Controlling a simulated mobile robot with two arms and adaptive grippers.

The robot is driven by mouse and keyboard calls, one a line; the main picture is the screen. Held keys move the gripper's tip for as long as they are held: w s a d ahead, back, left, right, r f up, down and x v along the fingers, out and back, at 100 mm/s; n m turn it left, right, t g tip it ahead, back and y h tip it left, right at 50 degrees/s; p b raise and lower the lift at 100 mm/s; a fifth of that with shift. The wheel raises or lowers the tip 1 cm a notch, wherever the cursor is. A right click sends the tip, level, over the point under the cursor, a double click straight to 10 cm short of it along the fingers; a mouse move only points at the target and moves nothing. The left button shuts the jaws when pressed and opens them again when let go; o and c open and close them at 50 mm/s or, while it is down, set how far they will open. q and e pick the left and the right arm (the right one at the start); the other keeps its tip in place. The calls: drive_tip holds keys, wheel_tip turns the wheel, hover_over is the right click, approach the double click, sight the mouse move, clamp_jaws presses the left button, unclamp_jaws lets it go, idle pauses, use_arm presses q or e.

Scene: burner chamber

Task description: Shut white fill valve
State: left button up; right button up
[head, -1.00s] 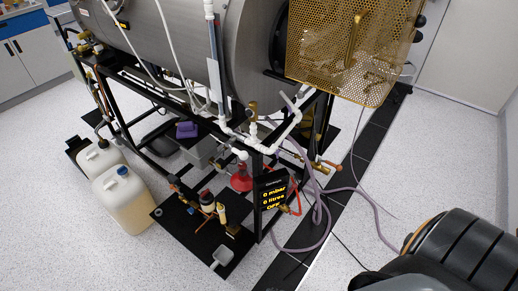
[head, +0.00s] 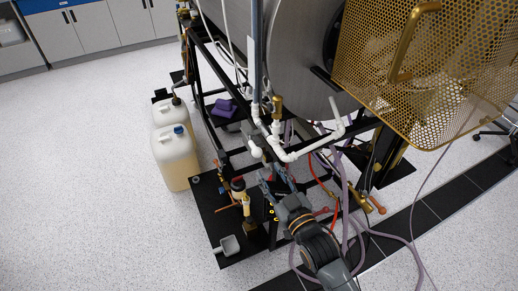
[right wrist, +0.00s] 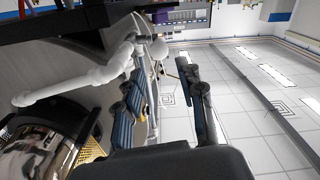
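White pipework (head: 292,154) runs along the front of the steel chamber's black frame. A white rounded knob on a short stub (head: 256,150), which looks like the white fill valve, hangs at its left part. In the right wrist view the white knob (right wrist: 158,49) shows beyond and between the fingers. My right gripper (head: 274,180) is open and empty, just below and slightly right of the knob, apparently apart from it. Its open fingers also show in the right wrist view (right wrist: 160,72). The valve's exact setting cannot be told. My left gripper is not in view.
A brass fitting (head: 277,108) stands on the pipework. A perforated golden guard (head: 430,65) sticks out at the upper right. Purple hoses (head: 348,205) hang right of my arm. Jerrycans (head: 176,158) stand on the floor at left. The floor at lower left is clear.

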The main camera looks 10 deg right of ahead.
sight(255, 148)
drive_tip(key=x, duration=1.1)
drive_tip(key=shift+d+f+p, duration=0.1)
drive_tip(key=shift+p, duration=0.25)
drive_tip(key=shift+s, duration=0.1)
clamp_jaws()
